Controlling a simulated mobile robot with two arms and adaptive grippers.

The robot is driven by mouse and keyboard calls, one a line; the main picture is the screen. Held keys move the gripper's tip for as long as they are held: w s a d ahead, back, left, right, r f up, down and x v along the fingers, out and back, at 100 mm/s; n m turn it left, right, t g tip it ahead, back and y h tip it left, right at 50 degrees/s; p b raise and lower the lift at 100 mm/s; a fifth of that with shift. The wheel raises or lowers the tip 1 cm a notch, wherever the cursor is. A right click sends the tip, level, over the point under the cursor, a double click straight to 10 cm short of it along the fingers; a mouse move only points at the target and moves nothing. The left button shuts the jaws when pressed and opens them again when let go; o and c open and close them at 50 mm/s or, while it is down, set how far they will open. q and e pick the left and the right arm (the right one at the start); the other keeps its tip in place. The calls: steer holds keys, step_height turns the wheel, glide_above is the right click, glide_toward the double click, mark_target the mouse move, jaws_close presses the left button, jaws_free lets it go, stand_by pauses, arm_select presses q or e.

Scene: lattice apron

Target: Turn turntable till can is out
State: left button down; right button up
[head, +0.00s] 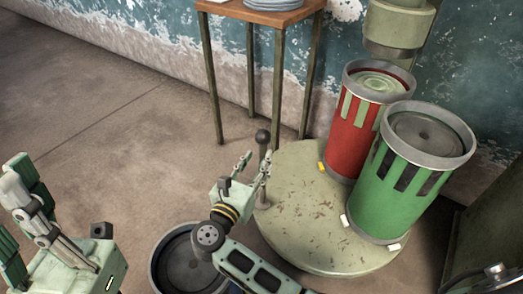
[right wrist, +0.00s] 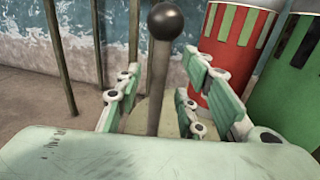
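The pale green, worn turntable (head: 300,225) stands low at the right of the head view. A red can (head: 345,140) and a green can (head: 400,195) stand on it, the green one nearer. A post with a black ball knob (head: 263,136) rises at its left edge. My right gripper (head: 255,166) is open at this post. In the right wrist view the post (right wrist: 158,85) stands between its spread fingers (right wrist: 168,95), with no clear contact. The red can (right wrist: 235,50) and green can (right wrist: 290,85) are behind. My left gripper (head: 30,200) is at the lower left; its opening is unclear.
A round dark container (head: 160,275) with a grey rim is on the floor, partly hidden by my right arm. A small table (head: 265,14) with plates stands at the back by the peeling wall. A pale column (head: 395,30) hangs above the red can. The left floor is clear.

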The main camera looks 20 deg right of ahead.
mark_target(261, 155)
steer(key=shift+b+x, duration=0.35)
steer(key=shift+x, duration=1.95)
steer(key=shift+c, duration=0.4)
jaws_close()
